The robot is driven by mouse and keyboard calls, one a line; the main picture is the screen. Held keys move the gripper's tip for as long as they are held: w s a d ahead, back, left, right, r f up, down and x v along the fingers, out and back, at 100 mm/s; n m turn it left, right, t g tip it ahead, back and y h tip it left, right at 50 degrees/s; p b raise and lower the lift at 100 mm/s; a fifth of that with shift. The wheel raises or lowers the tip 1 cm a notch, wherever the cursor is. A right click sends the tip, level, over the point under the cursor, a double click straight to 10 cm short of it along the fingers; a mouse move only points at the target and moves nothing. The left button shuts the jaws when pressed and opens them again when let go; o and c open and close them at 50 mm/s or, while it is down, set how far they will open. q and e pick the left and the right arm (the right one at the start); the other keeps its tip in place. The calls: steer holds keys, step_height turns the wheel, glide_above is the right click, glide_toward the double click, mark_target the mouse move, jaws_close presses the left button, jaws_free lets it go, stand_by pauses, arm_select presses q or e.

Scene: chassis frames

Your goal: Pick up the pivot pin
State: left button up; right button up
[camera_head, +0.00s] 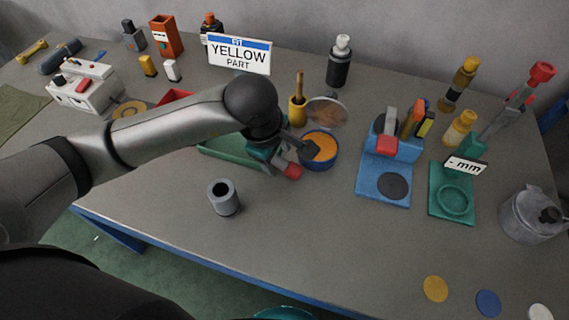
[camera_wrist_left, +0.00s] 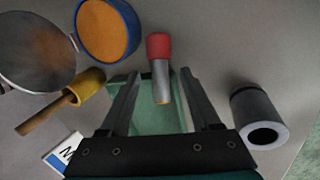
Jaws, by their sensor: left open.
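The pivot pin, a grey pin with a red head, shows in the left wrist view (camera_wrist_left: 159,68) over the green tray. Its red head (camera_head: 292,171) shows in the head view beside my gripper; the shaft is mostly hidden there. My left gripper (camera_head: 300,159) is open above the right end of the green tray (camera_head: 222,150). In the left wrist view the pin lies between the two fingers of my gripper (camera_wrist_left: 161,74), with a gap on each side. I cannot tell whether the pin rests on the tray's floor or its edge. My right gripper is not in view.
A blue tin with orange contents (camera_head: 322,148) stands close to my gripper. A grey hollow cylinder (camera_head: 223,197) stands in front of the tray. A yellow cup with a wooden handle (camera_head: 298,108) is behind. Blue (camera_head: 385,190) and green fixtures stand right. The front table is mostly clear.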

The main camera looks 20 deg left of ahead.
mark_target(281, 164)
arm_select(q)
steer(key=x, duration=0.2)
steer(key=shift+f, duration=0.25)
jaws_close()
stand_by(0.3)
